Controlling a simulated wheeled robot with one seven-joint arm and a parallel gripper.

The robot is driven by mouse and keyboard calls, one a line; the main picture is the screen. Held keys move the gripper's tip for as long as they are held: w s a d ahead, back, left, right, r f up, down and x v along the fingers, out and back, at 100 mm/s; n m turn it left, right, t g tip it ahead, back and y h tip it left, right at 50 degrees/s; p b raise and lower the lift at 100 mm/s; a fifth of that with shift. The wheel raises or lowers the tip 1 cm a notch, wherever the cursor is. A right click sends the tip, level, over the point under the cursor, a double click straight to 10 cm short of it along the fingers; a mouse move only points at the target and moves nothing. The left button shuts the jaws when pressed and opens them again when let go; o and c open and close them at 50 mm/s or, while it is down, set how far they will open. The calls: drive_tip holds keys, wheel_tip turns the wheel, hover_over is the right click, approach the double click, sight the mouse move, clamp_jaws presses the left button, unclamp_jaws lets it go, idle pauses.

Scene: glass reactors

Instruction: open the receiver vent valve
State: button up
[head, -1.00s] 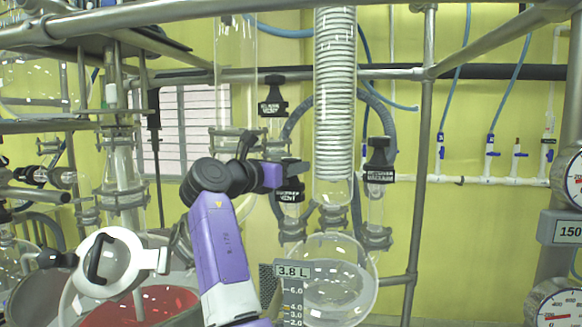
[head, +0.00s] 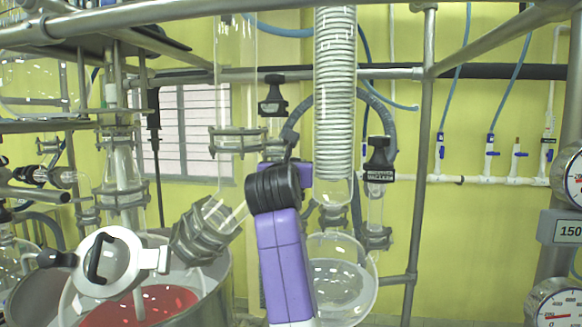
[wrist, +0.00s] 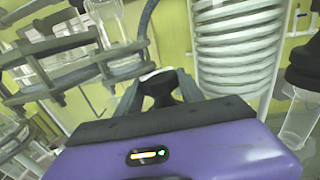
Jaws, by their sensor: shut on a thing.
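My gripper (wrist: 160,88) is shut on a black valve knob (wrist: 160,88) with a pale top in the wrist view, one grey finger on each side. In the head view my purple and black wrist hides this knob and the fingertips. Two other black valve knobs with labels show in the head view: an upper one (head: 272,95) left of the coil and one on the right (head: 379,158). Both stand free of the gripper. Their label text is too small to read surely. The right one may also show at the wrist view's right edge (wrist: 308,66).
The glass coil condenser (head: 335,95) stands just right of my wrist, with a round glass flask (head: 345,280) below. A clamped glass column (head: 238,140) is on the left. A steel post (head: 421,150) stands farther right. A red-filled vessel (head: 150,305) is at lower left.

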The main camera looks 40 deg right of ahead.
drive_tip(key=n+t+y, duration=0.2)
drive_tip(key=shift+s+d+y, duration=0.1)
drive_tip(key=shift+d+y, duration=0.05)
drive_tip(key=shift+y, duration=0.15)
drive_tip(key=shift+n+t+y, duration=1.1)
drive_tip(key=shift+n+y, duration=0.1)
drive_tip(key=shift+y, duration=0.3)
drive_tip(key=shift+y, duration=0.3)
drive_tip(key=o, duration=1.1)
drive_tip(key=b+v, duration=0.2)
drive_tip(key=v, duration=0.5)
drive_tip(key=shift+s+a+b, duration=0.3)
drive_tip(key=shift+a+b, duration=0.05)
drive_tip(key=shift+b, duration=0.05)
drive_tip(key=shift+f, duration=0.1)
